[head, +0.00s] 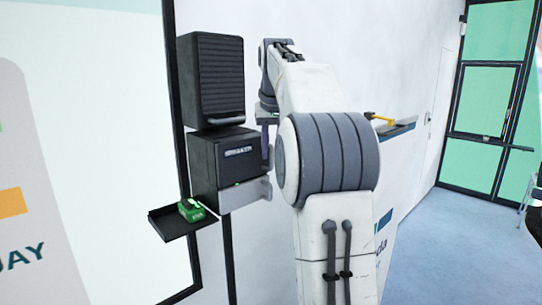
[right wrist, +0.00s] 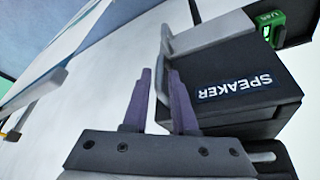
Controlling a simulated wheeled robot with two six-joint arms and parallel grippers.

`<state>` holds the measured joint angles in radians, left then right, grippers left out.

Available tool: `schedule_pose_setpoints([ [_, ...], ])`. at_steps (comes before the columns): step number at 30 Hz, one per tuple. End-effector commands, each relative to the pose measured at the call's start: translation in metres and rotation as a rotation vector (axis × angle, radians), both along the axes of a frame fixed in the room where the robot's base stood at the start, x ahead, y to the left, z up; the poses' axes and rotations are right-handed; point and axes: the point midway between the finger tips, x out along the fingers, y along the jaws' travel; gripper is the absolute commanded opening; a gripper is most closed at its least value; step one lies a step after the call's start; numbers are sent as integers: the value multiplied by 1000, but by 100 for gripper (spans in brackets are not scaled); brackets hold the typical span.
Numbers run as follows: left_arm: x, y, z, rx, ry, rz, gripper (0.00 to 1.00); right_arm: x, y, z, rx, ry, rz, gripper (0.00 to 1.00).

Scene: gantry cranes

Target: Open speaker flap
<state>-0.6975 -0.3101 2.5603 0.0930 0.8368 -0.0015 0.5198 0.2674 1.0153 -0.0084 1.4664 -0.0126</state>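A black box (head: 222,170) with a white label is fixed to the wall in the head view. In the right wrist view the box (right wrist: 250,115) appears upside down, and its label reads SPEAKER. Above it is a black ribbed panel (head: 214,75) with a pale handle (head: 226,121) at its lower edge. I cannot tell for sure which part is the flap. In the head view my right arm hides most of this gripper. My left gripper is in neither view.
A grey bracket (head: 246,195) sits under the box. A small black shelf (head: 167,226) at lower left holds a green item (head: 191,211). A yellow object (head: 379,119) is on a wall ledge at right.

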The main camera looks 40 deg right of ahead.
Motion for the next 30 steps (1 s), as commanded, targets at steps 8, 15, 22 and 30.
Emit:
schedule_pose_setpoints([
  [8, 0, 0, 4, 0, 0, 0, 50, 6, -4, -18, 0, 0, 0, 26],
  [15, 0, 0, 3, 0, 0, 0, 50, 7, -4, -18, 0, -1, 0, 26],
  [22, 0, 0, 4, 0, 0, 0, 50, 7, -4, -18, 0, -1, 0, 0],
  [30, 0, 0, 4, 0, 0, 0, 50, 7, -4, -18, 0, 0, -1, 0],
])
